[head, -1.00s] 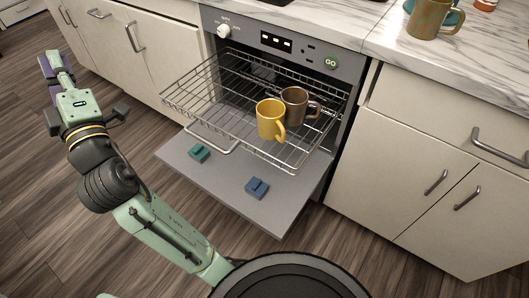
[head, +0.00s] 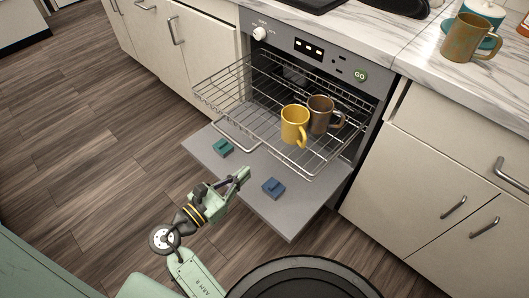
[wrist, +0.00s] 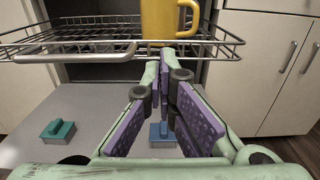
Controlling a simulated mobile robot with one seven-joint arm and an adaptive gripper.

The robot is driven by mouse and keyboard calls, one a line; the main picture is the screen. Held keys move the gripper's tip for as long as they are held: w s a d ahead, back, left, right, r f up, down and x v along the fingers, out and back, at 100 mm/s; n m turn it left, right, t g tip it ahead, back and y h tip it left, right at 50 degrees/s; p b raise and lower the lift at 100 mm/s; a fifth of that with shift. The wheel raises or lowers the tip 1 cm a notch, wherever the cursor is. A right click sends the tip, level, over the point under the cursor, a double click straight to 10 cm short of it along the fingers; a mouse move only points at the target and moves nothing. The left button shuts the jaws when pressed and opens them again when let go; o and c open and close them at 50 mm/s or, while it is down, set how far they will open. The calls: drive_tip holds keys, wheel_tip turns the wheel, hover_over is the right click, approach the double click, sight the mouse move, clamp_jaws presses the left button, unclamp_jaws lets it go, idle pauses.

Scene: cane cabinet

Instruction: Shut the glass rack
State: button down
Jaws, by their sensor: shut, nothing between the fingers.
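The wire glass rack (head: 215,102) is pulled out of the dishwasher-like appliance (head: 310,50), above its lowered door (head: 270,215). A yellow mug (head: 293,128) and a brown mug (head: 319,113) stand upright on the rack. My gripper (head: 243,173) is shut and empty, over the door and in front of the rack. In the wrist view, the fingertips (wrist: 168,56) point at the rack's front edge (wrist: 205,39), below the yellow mug (wrist: 160,20). I cannot tell whether they touch the rack.
A teal block (head: 222,148) and a blue block (head: 273,188) lie on the lowered door. Cabinets flank the appliance. A large mug (head: 468,40) stands on the marble counter (head: 420,55). Wooden floor (head: 90,120) is clear at the left.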

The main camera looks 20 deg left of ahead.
sight(272, 148)
drive_tip(key=p+x, duration=0.1)
drive_tip(key=x, duration=0.8)
drive_tip(key=shift+p, duration=0.3)
